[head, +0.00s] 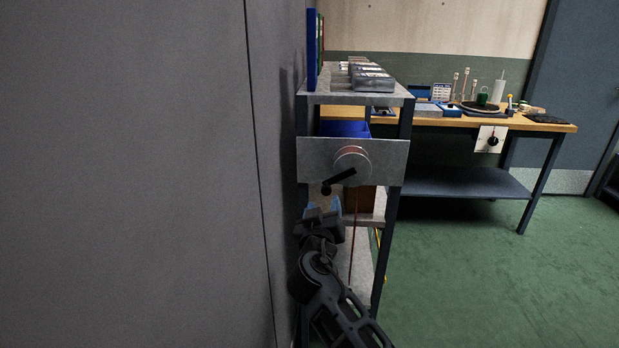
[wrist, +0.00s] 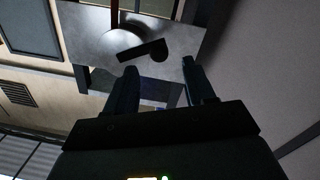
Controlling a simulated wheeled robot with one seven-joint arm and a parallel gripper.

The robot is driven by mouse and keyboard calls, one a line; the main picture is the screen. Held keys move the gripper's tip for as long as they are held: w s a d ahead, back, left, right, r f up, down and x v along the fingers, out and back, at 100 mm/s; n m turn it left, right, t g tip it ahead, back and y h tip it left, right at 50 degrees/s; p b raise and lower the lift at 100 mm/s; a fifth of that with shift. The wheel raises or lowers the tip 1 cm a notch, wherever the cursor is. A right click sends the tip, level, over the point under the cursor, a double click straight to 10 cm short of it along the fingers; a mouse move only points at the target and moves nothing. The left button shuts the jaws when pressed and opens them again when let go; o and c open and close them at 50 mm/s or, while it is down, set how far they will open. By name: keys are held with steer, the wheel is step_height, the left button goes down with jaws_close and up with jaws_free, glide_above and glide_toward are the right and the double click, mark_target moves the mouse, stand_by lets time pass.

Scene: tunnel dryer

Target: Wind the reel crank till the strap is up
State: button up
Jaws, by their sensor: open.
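The reel (head: 351,163) is a round drum on a grey metal plate (head: 312,153) at the end of the shelf unit. Its black crank (head: 341,178) slants down to the left and ends in a dark knob (head: 326,189). A thin red strap (head: 354,235) hangs down from the reel. My gripper (head: 322,208) is just below the knob, apart from it. In the wrist view my gripper (wrist: 160,85) is open and empty, with the crank (wrist: 140,51) and knob (wrist: 159,50) beyond the fingertips, and the drum (wrist: 122,40) behind them. The strap's lower end is hidden.
A grey wall panel (head: 130,170) stands close on the left of my arm. The shelf unit's top (head: 330,85) holds boxes and binders. A workbench (head: 540,124) with several items stands behind at right. Green floor (head: 490,280) is open at right.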

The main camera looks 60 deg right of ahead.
mark_target(326, 192)
steer(key=shift+w+d+r, duration=0.2)
steer(key=shift+d+r, duration=0.1)
steer(key=shift+d, duration=0.35)
steer(key=p+x, duration=0.2)
steer(key=x, duration=0.4)
steer(key=shift+w+d+f, duration=0.1)
steer(key=shift+d, duration=0.25)
jaws_close()
